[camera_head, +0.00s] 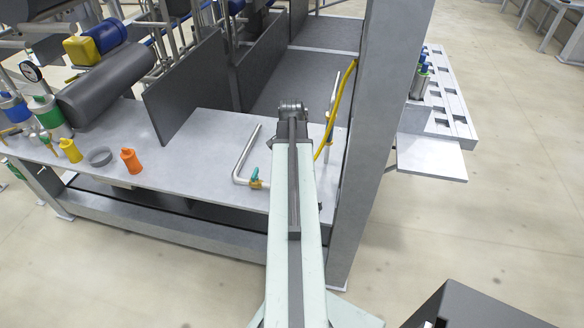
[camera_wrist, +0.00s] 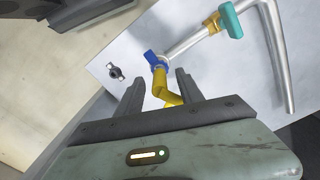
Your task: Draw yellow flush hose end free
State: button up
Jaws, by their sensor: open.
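The yellow flush hose (camera_head: 337,108) hangs in a curve beside the grey upright in the head view; its lower end is hidden behind my arm. In the wrist view the yellow hose end (camera_wrist: 162,84) lies between the two fingers of my gripper (camera_wrist: 157,84). The fingers are open and stand apart on either side of it. A blue collar or lever (camera_wrist: 154,59) sits just beyond the yellow part, where it meets a silver pipe (camera_wrist: 187,43). That pipe carries a brass fitting with a teal handle (camera_wrist: 232,20). My gripper is hidden in the head view.
The grey upright (camera_head: 385,110) stands close right of the hose. A small dark fitting (camera_wrist: 115,72) lies left of the fingers.

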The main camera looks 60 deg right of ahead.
notch_tip(320, 180, down, 3)
jog(key=shift+r+b, duration=0.1)
jog(key=shift+b, duration=0.6)
jog(key=shift+r, duration=0.1)
grip_shut()
jog(key=shift+r, duration=0.15)
jog(key=shift+r+p, duration=0.95)
jog(key=shift+p, duration=0.25)
notch_tip(320, 180, up, 4)
jog(key=p, duration=0.4)
jog(key=shift+r, duration=0.1)
